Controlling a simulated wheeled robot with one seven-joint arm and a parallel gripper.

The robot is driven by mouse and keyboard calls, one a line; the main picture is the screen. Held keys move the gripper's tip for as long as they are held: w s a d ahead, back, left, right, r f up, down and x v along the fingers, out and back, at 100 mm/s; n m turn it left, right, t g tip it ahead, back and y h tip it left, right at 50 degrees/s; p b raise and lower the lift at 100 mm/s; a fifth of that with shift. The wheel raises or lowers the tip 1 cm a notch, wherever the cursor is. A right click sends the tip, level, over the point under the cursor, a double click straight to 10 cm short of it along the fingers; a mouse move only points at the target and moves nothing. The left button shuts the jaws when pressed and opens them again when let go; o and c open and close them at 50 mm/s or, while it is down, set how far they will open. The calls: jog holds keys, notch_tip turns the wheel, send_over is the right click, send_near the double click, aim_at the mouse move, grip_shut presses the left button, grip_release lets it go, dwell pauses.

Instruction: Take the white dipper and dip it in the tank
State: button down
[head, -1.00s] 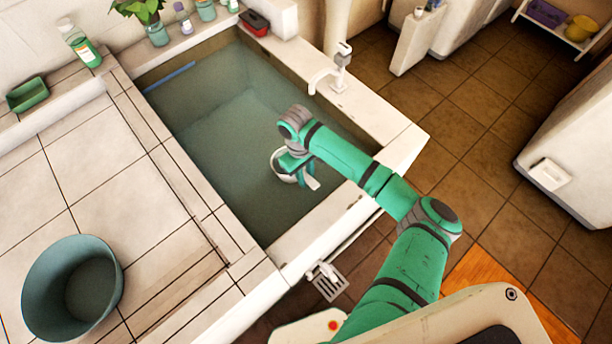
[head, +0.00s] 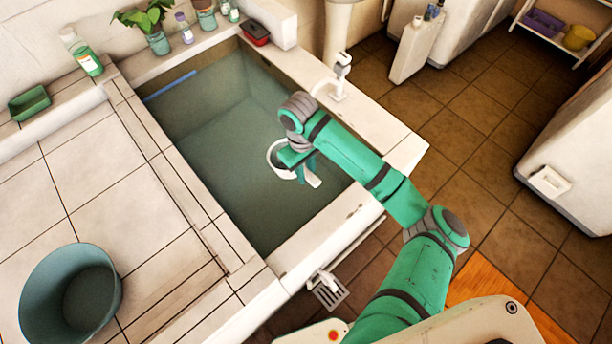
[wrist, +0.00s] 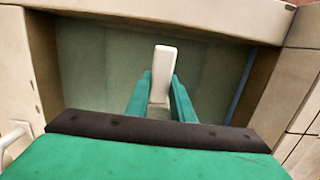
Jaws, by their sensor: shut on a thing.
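The white dipper (head: 272,160) is in my gripper (head: 303,176), over the water-filled tank (head: 335,238). In the head view its round rim shows to the left of my gripper and its pale handle end to the lower right. In the wrist view the white handle (wrist: 161,75) stands between the two green fingers of my gripper (wrist: 160,95), which are shut on it. The dipper's bowl is partly hidden by my gripper in the head view. I cannot tell whether the bowl touches the water.
A white tap (head: 338,80) stands on the tank's right rim. A teal bucket (head: 40,290) stands on the tiled ledge at left. Bottles, a potted plant (head: 150,18) and a red-and-black box (head: 256,33) line the back ledge.

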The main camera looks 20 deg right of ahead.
notch_tip(320, 180, up, 13)
jog(key=t, duration=0.1)
jog(key=shift+r, duration=0.2)
dwell(0.7)
